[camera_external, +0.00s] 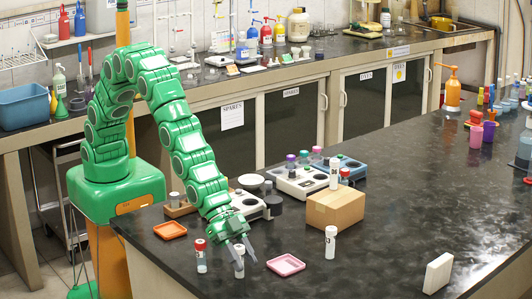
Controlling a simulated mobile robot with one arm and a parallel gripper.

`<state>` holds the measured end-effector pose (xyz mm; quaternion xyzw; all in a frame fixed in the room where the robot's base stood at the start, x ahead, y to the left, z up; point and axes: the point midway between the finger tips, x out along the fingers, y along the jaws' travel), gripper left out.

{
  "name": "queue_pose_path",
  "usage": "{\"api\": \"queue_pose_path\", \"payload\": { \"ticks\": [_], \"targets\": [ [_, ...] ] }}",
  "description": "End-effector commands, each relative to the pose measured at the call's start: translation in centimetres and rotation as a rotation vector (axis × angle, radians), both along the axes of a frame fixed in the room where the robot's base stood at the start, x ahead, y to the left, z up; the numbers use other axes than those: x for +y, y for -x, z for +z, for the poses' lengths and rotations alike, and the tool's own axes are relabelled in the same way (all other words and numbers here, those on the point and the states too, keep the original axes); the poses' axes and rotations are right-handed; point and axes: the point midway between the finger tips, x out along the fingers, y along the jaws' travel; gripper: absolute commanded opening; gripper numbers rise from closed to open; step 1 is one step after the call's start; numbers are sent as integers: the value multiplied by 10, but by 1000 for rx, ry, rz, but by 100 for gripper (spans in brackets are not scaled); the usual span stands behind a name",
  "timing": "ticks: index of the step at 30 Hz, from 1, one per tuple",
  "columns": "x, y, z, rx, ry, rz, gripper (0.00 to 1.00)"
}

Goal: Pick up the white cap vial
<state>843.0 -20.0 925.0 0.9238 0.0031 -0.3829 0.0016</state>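A small vial with a white cap (239,266) stands upright on the dark bench near its front left edge. My gripper (244,257) is pointed down right at this vial, with its two fingers spread apart. One finger overlaps the vial in the picture, so I cannot tell whether the vial is between the fingers or beside them, or whether they touch. Another white-capped vial (330,243) stands to the right, and another (334,174) stands on or just behind a cardboard box (335,212).
A red-capped vial (201,257) stands close to the left of my gripper. An orange tray (170,230) lies behind left and a pink tray (286,265) to the right. Lab devices (297,186) stand behind. A white block (438,273) stands far right, with bare bench between.

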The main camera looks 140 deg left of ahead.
Motion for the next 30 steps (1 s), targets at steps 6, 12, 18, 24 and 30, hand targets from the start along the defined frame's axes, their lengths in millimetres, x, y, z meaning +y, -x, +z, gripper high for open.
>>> {"api": "queue_pose_path", "payload": {
  "ticks": [6, 12, 18, 24, 30],
  "targets": [
    [0, 0, 0, 0, 0, 0, 6],
    [0, 0, 4, 0, 0, 0, 6],
    [0, -1, 26, -4, 0, 0, 6],
    [0, 13, 48, -4, -1, 0, 6],
    [1, 32, 71, -2, -1, 1, 6]
  ]
}}
